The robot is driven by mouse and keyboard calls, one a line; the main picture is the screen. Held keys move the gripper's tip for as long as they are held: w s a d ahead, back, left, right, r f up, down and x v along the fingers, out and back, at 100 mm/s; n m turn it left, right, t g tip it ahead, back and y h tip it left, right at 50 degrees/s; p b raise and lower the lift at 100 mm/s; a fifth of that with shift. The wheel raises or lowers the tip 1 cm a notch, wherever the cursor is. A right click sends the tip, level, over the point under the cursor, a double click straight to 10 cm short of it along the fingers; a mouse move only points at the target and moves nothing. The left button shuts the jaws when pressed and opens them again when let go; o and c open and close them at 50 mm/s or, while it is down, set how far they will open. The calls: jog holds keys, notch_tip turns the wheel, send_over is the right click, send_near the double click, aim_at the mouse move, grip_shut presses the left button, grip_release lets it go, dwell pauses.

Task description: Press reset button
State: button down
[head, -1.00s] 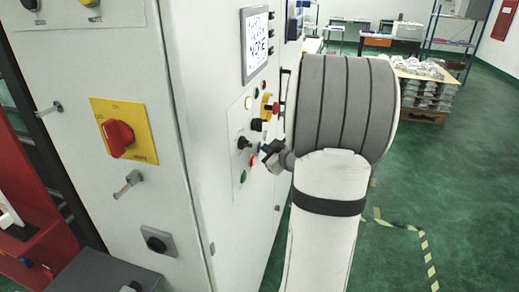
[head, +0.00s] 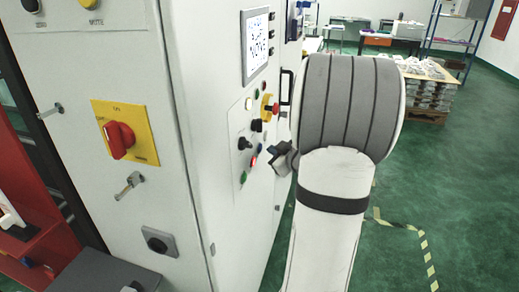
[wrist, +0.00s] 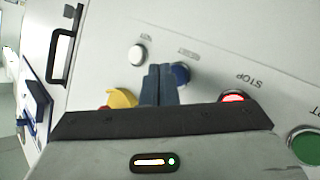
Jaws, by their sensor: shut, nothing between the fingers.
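The blue button (wrist: 181,74) is on the light control panel in the wrist view, with a small upside-down label beside it that seems to read RESET. It also shows small in the head view (head: 262,148). My gripper (wrist: 160,70) is shut and empty, its dark fingertips pointing at the panel right beside the blue button and covering part of its left side in the wrist view. In the head view my gripper (head: 274,154) is just right of the panel face, with a small gap to it.
Around it are a white button (wrist: 137,54), a lit red STOP button (wrist: 232,97), a green button (wrist: 305,146) and a yellow-collared emergency stop (wrist: 121,98). A dark handle (wrist: 64,45) juts out at left.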

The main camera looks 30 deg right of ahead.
jog(key=s+d+p, duration=0.1)
jog(key=s+d, duration=0.2)
jog(key=shift+s+d, duration=0.1)
jog(key=shift+s, duration=0.25)
dwell(0.8)
